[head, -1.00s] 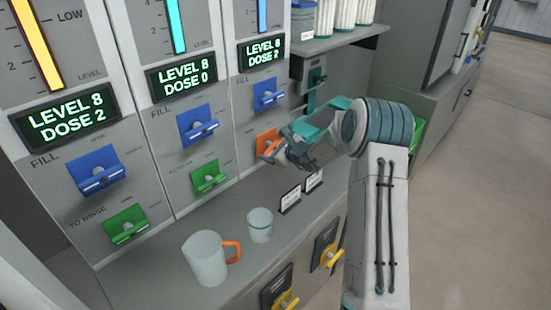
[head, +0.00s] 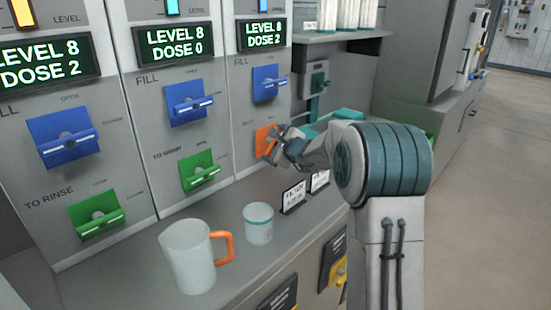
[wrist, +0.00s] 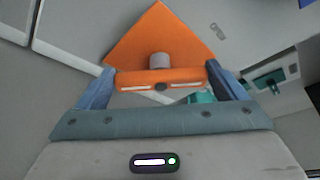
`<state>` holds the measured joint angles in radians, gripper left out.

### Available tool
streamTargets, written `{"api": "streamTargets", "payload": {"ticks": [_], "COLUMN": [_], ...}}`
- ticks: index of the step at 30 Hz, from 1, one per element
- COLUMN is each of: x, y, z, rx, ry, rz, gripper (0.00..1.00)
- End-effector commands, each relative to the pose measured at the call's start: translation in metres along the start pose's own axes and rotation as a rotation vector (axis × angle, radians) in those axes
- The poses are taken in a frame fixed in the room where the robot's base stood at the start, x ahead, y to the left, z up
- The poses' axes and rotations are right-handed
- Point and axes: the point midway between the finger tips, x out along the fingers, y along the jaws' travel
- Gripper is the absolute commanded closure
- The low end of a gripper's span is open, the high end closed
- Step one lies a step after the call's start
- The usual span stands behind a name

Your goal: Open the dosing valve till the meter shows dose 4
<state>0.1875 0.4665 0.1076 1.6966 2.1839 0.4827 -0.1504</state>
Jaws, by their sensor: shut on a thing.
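The orange valve handle (wrist: 160,79) sits on an orange plate (wrist: 158,35) at the lower part of the right-hand panel. My gripper (head: 274,147) is shut on this handle, with one finger at each end of its bar in the wrist view. In the head view the gripper and arm partly hide the handle. The meter above it (head: 262,35) reads level 8, dose 2. The middle meter (head: 174,43) reads level 8, dose 0, and the left meter (head: 46,62) reads level 8, dose 2.
Blue fill handles (head: 189,105) and green handles (head: 200,172) stick out from the panels. A mug with an orange handle (head: 190,258) and a small cup (head: 258,225) stand on the counter (head: 130,270). Small label stands (head: 293,198) are near my arm.

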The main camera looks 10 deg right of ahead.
Motion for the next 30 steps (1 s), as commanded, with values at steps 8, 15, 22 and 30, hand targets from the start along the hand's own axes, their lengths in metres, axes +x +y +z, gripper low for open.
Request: {"api": "streamTargets", "payload": {"ticks": [8, 15, 22, 30], "x": [0.0011, 0.0006, 0.0002, 0.0001], "y": [0.0050, 0.0040, 0.0027, 0.0025], "z": [-0.0027, -0.0020, -0.0009, -0.0008], "rx": [-0.075, -0.107, -0.116, -0.117], "ry": [-0.001, 0.002, 0.002, 0.002], "rz": [-0.031, -0.042, -0.046, -0.046], "gripper": [0.32, 0.32, 0.32, 0.32]}}
